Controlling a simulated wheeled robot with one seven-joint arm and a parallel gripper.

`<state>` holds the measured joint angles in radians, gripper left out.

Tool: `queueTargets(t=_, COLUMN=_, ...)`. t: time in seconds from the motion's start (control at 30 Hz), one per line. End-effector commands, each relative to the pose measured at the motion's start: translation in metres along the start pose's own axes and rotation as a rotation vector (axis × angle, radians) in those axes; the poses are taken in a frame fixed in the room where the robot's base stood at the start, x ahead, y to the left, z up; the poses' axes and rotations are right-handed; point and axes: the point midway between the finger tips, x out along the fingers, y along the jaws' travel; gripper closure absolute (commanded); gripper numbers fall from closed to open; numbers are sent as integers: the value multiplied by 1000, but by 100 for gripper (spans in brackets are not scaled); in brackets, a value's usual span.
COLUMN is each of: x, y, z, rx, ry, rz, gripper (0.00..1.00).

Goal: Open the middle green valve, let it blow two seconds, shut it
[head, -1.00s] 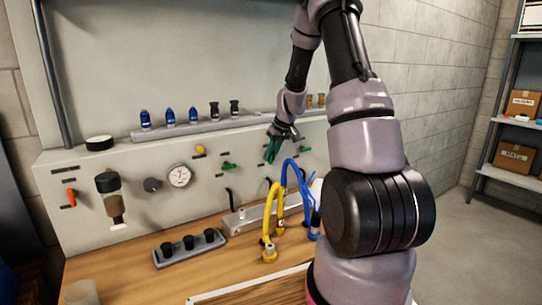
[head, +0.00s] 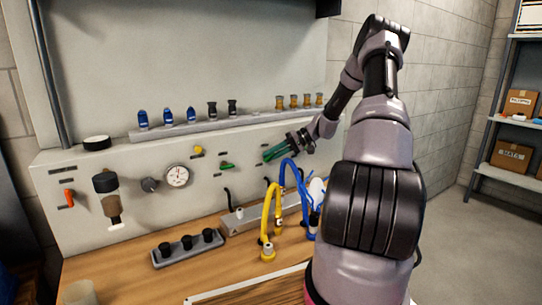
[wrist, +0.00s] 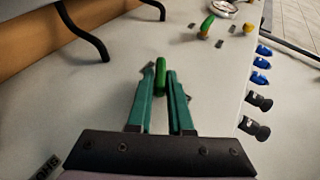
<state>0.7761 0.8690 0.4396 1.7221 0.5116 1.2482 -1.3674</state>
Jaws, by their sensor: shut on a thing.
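My gripper (head: 270,154) is at the wall panel, with its teal fingers pointing left. In the wrist view (wrist: 160,100) the fingers are shut on a green valve handle (wrist: 161,75), which lies lengthwise between the fingertips. The fingers hide this handle in the head view. It is the valve just right of the left green valve (head: 227,166), so it appears to be the middle one. The left green valve's lever lies roughly level. It also shows in the wrist view (wrist: 207,25). The right green valve is hidden behind my arm.
Blue hoses (head: 290,185) and yellow hoses (head: 268,222) rise from the bench just below my gripper. A ledge (head: 190,130) with several blue, black and amber fittings runs above. A gauge (head: 177,176) and yellow knob (head: 198,150) are to the left.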

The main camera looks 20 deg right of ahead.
Motion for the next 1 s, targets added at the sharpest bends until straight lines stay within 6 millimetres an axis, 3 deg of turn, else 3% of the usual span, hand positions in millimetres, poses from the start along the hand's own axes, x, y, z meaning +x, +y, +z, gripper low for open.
queueTargets(t=0.5, x=1, y=7, z=1, rx=161, ry=2, rz=-386, gripper=100)
queueTargets(t=1.0, x=2, y=8, z=1, rx=212, ry=-1, rz=-507, gripper=100)
